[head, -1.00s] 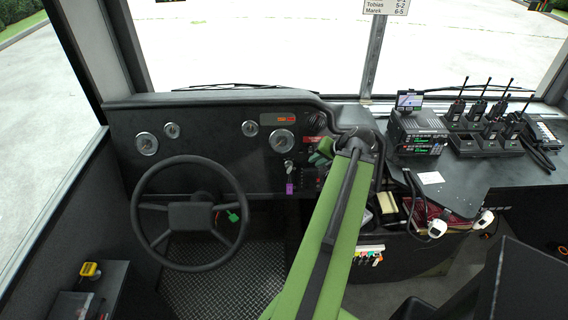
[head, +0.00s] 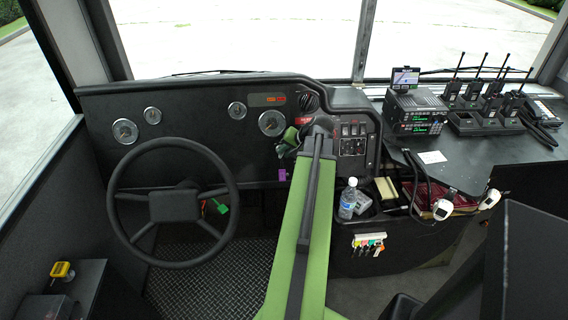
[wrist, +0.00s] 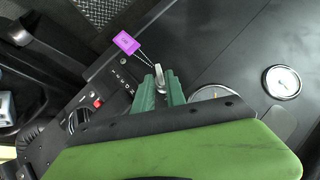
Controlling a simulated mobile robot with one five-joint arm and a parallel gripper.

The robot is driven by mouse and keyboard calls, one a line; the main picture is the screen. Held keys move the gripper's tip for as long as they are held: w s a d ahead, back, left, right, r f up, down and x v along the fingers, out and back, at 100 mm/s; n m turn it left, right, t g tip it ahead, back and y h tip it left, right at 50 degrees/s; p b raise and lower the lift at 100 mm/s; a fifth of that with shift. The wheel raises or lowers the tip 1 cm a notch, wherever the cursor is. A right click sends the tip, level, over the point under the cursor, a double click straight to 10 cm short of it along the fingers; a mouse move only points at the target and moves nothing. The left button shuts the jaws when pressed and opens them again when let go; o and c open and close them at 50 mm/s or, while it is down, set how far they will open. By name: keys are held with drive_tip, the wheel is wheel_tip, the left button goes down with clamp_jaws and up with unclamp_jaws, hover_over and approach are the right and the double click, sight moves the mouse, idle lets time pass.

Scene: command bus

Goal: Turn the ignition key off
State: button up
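The ignition key (wrist: 159,74) is a silver key in the black dashboard, with a purple tag (wrist: 126,43) hanging from it by a thin chain. The purple tag also shows in the head view (head: 282,175) below the dash edge. My gripper (wrist: 160,88) has dark green fingers, one on each side of the key in the wrist view. A gap shows between the fingers; whether they touch the key is unclear. In the head view my gripper (head: 289,141) is at the dashboard right of the round gauges, and hides the key.
The steering wheel (head: 172,203) is left of my arm, with a green tag (head: 222,208) by its column. A switch panel (head: 352,146) is close on the right. A water bottle (head: 348,200) stands in a tray. Radios (head: 472,100) stand on the right counter.

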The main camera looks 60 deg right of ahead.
drive_tip(key=shift+b+x, duration=0.45)
drive_tip(key=shift+x, duration=0.7)
drive_tip(key=shift+c, duration=0.5)
clamp_jaws()
drive_tip(key=shift+s, duration=0.1)
